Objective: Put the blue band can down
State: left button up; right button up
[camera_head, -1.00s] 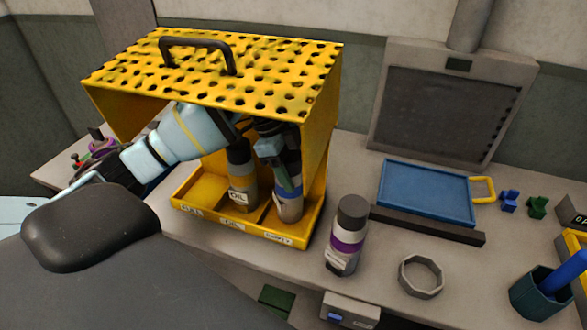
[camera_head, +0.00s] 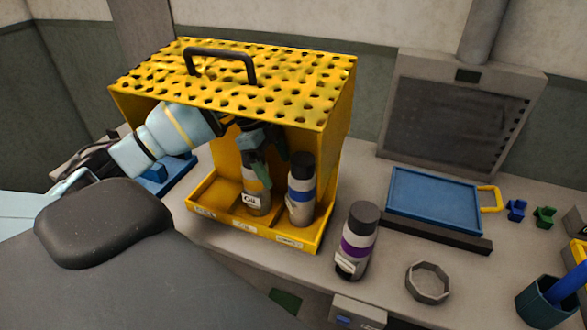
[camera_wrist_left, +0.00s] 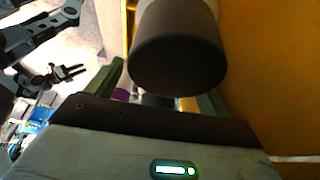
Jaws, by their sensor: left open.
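The blue band can (camera_head: 301,192), grey with a dark cap, stands upright in the right compartment of the yellow perforated caddy (camera_head: 262,237). My left gripper (camera_head: 264,168) is open under the caddy roof, left of this can and apart from it. Its fingers hang in front of the upper part of the oil can (camera_head: 257,201) in the middle compartment. In the left wrist view the green fingers (camera_wrist_left: 160,92) are spread. A large dark cap (camera_wrist_left: 178,62) is close to the camera; I cannot tell which can it belongs to. A dark gripper (camera_wrist_left: 66,74), apparently my right, shows small there.
A purple band can (camera_head: 357,242) stands outside, right of the caddy.

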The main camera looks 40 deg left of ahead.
pick_arm(q)
jog(key=a, duration=0.2)
jog(key=s+a, duration=0.1)
jog(key=a, duration=0.1)
jog(key=shift+a, duration=0.35)
jog(key=shift+d, duration=0.1)
